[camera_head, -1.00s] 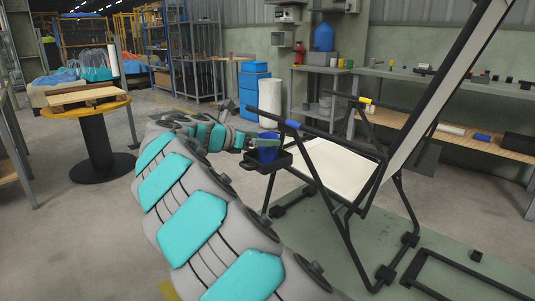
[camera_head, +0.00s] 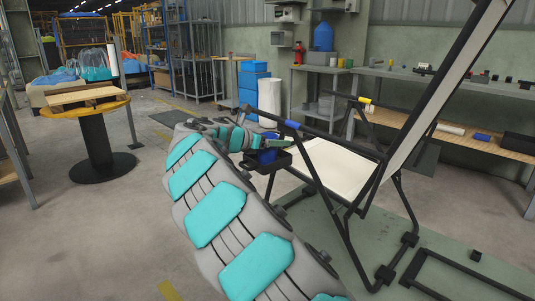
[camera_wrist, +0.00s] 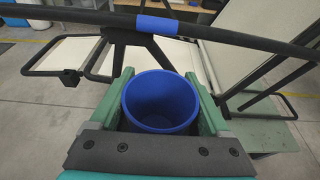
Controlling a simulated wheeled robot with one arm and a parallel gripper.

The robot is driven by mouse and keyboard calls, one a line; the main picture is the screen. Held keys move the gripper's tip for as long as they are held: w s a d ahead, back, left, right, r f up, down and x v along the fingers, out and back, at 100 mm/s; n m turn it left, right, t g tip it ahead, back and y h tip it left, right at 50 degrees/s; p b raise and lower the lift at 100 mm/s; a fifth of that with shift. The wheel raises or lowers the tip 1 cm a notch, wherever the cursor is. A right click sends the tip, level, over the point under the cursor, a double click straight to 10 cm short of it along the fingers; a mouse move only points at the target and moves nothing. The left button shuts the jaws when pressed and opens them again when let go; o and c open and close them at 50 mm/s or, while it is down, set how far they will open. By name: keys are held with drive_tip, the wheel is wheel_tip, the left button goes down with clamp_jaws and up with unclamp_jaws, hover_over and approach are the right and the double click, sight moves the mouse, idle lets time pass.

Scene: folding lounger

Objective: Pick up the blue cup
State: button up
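The blue cup (camera_wrist: 160,102) stands upright and looks empty in the wrist view. In the head view the cup (camera_head: 267,156) sits in a small black tray (camera_head: 254,164) on the lounger's side, partly hidden by my gripper. My gripper (camera_wrist: 160,78) has its two green fingers on either side of the cup, one left and one right, close to its wall. The fingers are spread about as wide as the cup; a firm grip is not visible. In the head view my gripper (camera_head: 272,141) is small and at the cup's rim.
The lounger's black frame bar with a blue band (camera_wrist: 160,26) crosses just beyond the cup. Its pale seat (camera_head: 335,168) lies to the right. A round wooden table (camera_head: 85,106) stands at the left, a workbench (camera_head: 480,145) at the back right. Floor between is open.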

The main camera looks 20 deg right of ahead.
drive_tip(key=c, duration=0.8)
drive_tip(key=shift+r, duration=0.1)
